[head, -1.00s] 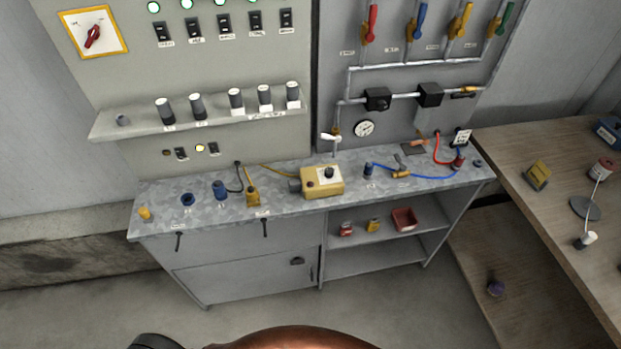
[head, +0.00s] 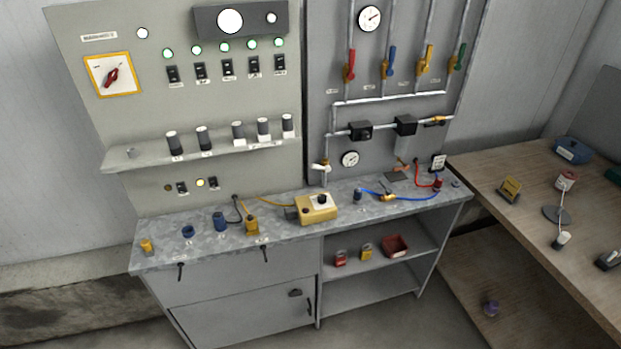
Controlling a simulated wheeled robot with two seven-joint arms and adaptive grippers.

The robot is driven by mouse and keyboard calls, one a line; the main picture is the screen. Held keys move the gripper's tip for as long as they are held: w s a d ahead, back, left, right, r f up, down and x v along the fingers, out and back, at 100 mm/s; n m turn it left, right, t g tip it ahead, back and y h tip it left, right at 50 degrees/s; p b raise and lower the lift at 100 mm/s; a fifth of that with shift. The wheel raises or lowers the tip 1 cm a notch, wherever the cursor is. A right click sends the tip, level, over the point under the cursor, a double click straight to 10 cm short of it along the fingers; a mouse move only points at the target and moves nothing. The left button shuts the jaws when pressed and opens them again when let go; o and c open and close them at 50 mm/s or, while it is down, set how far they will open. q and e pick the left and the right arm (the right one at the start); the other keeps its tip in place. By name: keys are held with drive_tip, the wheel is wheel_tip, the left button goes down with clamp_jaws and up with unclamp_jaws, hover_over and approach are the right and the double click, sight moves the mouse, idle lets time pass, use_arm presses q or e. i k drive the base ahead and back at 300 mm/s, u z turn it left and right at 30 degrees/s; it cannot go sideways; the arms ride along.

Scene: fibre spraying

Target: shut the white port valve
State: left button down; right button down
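The white port valve (head: 320,167) is a small white handle on the vertical pipe at the lower left of the right wall panel. It sits just above the back of the metal workbench (head: 285,225), left of the lower gauge (head: 350,159). The handle looks roughly crosswise to the pipe, but it is too small to be sure. Neither of my grippers is in view.
A yellow box (head: 316,209) stands on the bench in front of the valve. A blue hose (head: 415,197) lies to its right. Red, blue, yellow and green lever valves hang above. A wooden table (head: 530,225) stands at the right.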

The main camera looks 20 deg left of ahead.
sight(327, 168)
drive_tip(key=u, duration=0.05)
drive_tip(key=k, duration=0.5)
drive_tip(key=z, duration=0.25)
drive_tip(key=i, duration=0.8)
drive_tip(key=u, duration=1)
drive_tip(key=i, duration=0.65)
drive_tip(key=u, duration=0.75)
